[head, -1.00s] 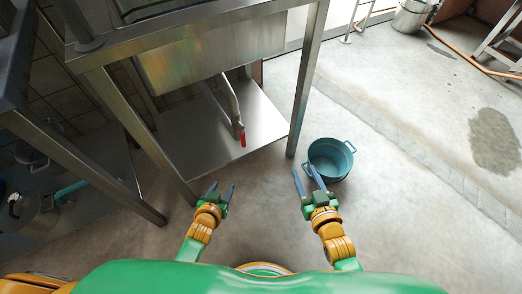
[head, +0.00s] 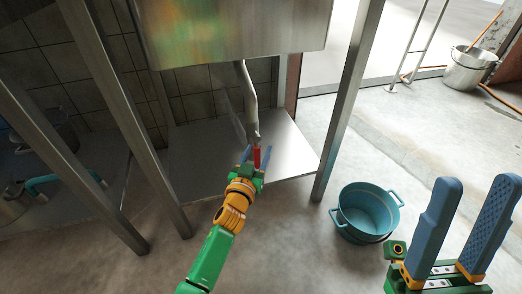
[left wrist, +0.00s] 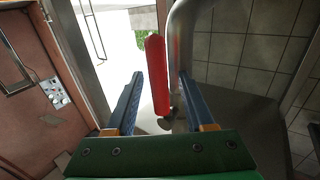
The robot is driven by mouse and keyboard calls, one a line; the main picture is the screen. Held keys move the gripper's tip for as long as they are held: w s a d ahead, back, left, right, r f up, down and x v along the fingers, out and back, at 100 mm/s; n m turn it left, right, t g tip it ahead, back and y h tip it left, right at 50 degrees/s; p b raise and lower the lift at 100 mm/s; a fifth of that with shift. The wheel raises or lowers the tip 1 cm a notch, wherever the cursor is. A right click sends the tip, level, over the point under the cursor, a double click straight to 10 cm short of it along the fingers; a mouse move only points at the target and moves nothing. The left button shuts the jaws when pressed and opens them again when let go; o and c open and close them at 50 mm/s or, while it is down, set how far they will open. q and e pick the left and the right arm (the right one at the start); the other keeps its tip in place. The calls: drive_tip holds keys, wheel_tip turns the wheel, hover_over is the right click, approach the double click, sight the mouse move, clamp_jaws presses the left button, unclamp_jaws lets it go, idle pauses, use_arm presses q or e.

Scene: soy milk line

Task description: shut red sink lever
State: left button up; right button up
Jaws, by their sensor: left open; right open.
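The red lever (head: 257,156) hangs at the lower end of the grey drain pipe (head: 249,95) under the steel sink (head: 235,30). My left gripper (head: 256,155) is open, with its fingers on either side of the lever in the head view. In the left wrist view the red lever (left wrist: 157,75) stands upright between the open blue fingers (left wrist: 160,95), with the pipe (left wrist: 181,45) beside it. I cannot tell whether a finger touches the lever. My right gripper (head: 462,235) is open and empty at the lower right, near the camera.
A blue two-handled pot (head: 367,212) stands on the floor right of the sink's steel leg (head: 345,105). A steel lower shelf (head: 200,165) lies under the sink. A metal bucket (head: 470,68) stands far right. The floor between is clear.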

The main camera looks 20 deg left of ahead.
use_arm(q)
drive_tip(key=shift+w, duration=1.05)
clamp_jaws()
idle(0.6)
